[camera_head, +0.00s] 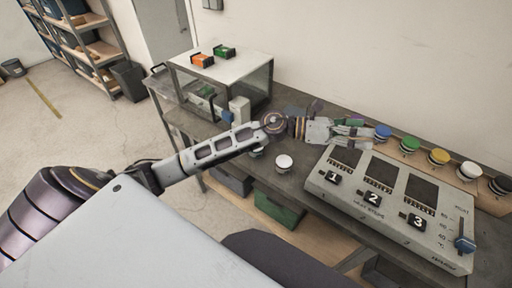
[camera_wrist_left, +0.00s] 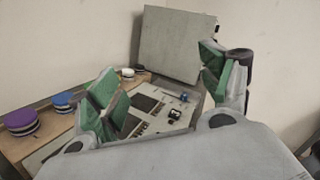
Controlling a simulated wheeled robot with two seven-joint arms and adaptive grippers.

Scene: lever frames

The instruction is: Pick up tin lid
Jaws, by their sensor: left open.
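Round tins with coloured lids stand in a row along the back of the bench. In the head view the blue lid (camera_head: 382,131), green lid (camera_head: 410,144), yellow lid (camera_head: 439,156), white lid (camera_head: 470,170) and black lid (camera_head: 499,185) show. A separate white-topped round piece (camera_head: 284,162) sits nearer the front edge. I cannot tell which lid is meant. My left gripper (camera_head: 362,138) is open and empty, above the back of the grey station, left of the blue lid. In the left wrist view its green-padded fingers (camera_wrist_left: 163,88) are apart; the purple lid (camera_wrist_left: 21,119) is left of them.
The grey numbered station (camera_head: 393,233) fills the bench's right part, with a blue knob (camera_head: 465,244) at its right end. A glass-sided case (camera_head: 222,78) with orange and green blocks on top stands at the left. A wall closes off the back.

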